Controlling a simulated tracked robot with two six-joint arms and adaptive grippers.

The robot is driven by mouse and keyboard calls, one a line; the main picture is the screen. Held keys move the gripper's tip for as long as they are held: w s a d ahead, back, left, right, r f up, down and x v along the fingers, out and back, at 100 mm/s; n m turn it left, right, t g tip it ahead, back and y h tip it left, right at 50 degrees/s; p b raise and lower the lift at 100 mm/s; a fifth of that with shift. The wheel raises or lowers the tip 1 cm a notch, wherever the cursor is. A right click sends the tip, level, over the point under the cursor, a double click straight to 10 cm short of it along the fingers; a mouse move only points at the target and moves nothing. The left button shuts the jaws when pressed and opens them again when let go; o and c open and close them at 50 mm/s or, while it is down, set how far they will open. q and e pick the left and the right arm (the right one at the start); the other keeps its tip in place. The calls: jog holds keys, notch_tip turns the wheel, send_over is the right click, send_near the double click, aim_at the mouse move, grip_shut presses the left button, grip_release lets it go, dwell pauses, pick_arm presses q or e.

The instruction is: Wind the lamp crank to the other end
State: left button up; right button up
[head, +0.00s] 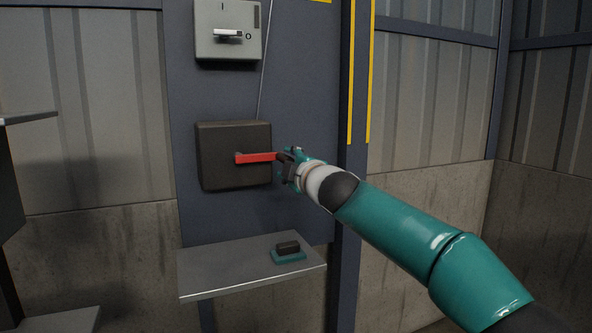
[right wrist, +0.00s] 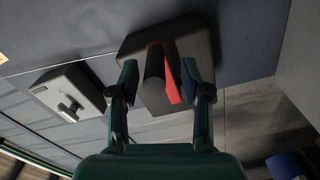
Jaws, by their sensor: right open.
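The crank has a red arm (head: 257,157) on the front of a dark box (head: 220,140) fixed to a blue-grey wall panel. In the head view the arm points right and lies nearly level. My right gripper (head: 285,162) is at the arm's right end and covers the handle there. In the right wrist view the dark round handle (right wrist: 154,66) and the red arm (right wrist: 170,74) lie between the two fingers of my right gripper (right wrist: 160,80). The fingers are open, with a gap visible on each side. No lamp is seen. My left gripper is not in view.
A grey switch box (head: 227,40) with a white lever (head: 229,35) hangs above the dark box. Below, a metal shelf (head: 225,271) juts out and carries a small teal block with a dark top (head: 288,251). A cable runs between the boxes. Dark structures stand at far left.

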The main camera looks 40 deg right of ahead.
jog(key=shift+v, duration=2.4)
